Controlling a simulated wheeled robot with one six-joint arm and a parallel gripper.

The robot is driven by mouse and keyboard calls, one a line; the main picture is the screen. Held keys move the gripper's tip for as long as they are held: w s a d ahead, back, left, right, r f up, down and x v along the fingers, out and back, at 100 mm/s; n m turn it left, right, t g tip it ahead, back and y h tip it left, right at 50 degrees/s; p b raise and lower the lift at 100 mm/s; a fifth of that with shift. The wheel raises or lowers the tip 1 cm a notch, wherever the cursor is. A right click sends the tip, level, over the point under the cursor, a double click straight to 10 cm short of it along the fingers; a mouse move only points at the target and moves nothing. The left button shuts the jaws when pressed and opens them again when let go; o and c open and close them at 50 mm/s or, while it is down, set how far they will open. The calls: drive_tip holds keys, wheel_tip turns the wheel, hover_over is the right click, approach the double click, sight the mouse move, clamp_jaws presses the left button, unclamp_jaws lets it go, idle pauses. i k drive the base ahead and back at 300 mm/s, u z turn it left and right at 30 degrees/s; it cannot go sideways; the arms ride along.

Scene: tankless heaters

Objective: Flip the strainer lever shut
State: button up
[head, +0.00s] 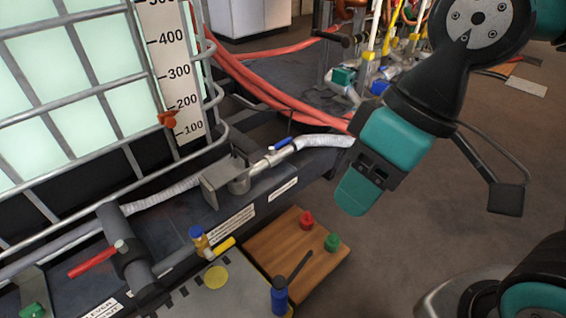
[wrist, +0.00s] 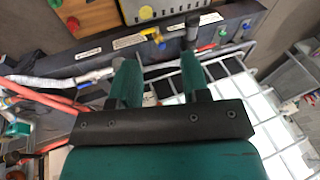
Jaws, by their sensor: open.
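Several levers are in the head view; I cannot tell which is the strainer's. A red lever (head: 92,262) sticks out left from a dark branched pipe body (head: 130,255) at lower left. A blue lever (head: 280,144) sits on the metal valve where the white hose starts. A yellow lever (head: 225,245) is beside a small blue-and-brass fitting (head: 200,240). My gripper hangs right of the valves, apart from them, in the head view. In the wrist view my gripper (wrist: 159,64) is open, with nothing between its fingers. The red lever also shows there (wrist: 222,32), beyond the fingers.
A caged tank (head: 75,95) with a level scale (head: 172,70) stands at left. A wooden board (head: 295,250) holds a red knob (head: 307,220) and a green knob (head: 332,242). Red hoses (head: 285,105) run behind. Open floor (head: 430,210) lies at right.

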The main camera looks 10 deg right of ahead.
sight(283, 143)
drive_tip(key=z, duration=2.1)
drive_tip(key=i, duration=1.85)
drive_tip(key=u, duration=3.4)
drive_tip(key=i, duration=0.25)
drive_tip(key=u, duration=0.15)
